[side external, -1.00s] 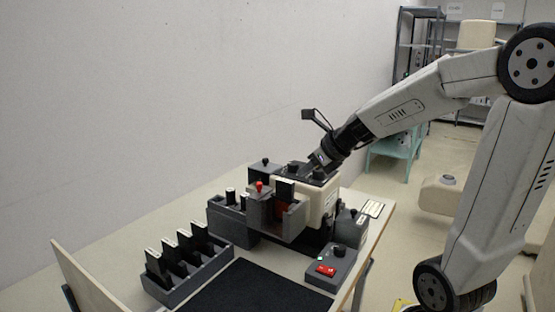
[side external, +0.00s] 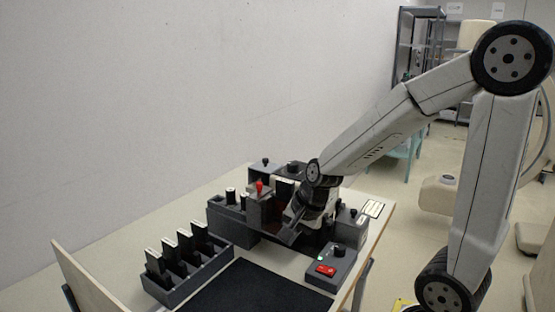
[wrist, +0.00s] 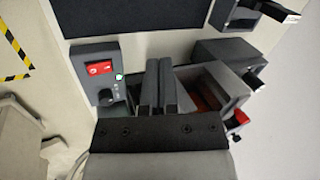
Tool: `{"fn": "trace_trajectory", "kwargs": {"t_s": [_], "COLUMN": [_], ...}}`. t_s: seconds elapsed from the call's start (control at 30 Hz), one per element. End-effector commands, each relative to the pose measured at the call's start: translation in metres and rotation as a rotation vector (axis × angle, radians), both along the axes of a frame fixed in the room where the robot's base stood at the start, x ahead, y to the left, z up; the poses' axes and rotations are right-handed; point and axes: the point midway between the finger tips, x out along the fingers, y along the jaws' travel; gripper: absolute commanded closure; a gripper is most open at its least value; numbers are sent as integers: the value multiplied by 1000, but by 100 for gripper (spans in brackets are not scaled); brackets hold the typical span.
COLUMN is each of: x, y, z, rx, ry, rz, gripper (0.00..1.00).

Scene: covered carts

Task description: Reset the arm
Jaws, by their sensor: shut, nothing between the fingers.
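My gripper (side external: 292,230) points down over the near side of the dark grey apparatus (side external: 227,220) on the table. In the wrist view, the two fingers of my gripper (wrist: 160,82) are together with nothing between them. They lie in the picture between a control box (wrist: 107,82) and an open-topped grey box (wrist: 213,82) with a reddish inside. The control box has a red switch (wrist: 99,68), a lit green lamp (wrist: 119,77) and a black knob (wrist: 106,97). A red knob (side external: 259,187) stands upright on the apparatus. My arm hides the pale housing behind it.
A grey rack (side external: 190,272) with several black upright slabs stands at the front left. A dark mat (side external: 255,288) lies bare in front. A wooden board (side external: 88,280) stands at the left table edge.

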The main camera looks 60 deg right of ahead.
Motion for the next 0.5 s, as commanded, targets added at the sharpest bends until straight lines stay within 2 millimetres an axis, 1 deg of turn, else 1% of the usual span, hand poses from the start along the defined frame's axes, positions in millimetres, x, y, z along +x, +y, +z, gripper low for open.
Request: {"fn": "trace_trajectory", "kwargs": {"t_s": [0.03, 0.3, 0.4, 0.5], "x": [-3, -21, -27, -31], "y": [8, 39, 47, 54], "z": [-7, -35, -43, -49], "rx": [-46, -282, -350, -399], "ry": [14, 66, 76, 82], "rz": [115, 742, 944, 1097], "gripper": [100, 100, 100, 100]}}
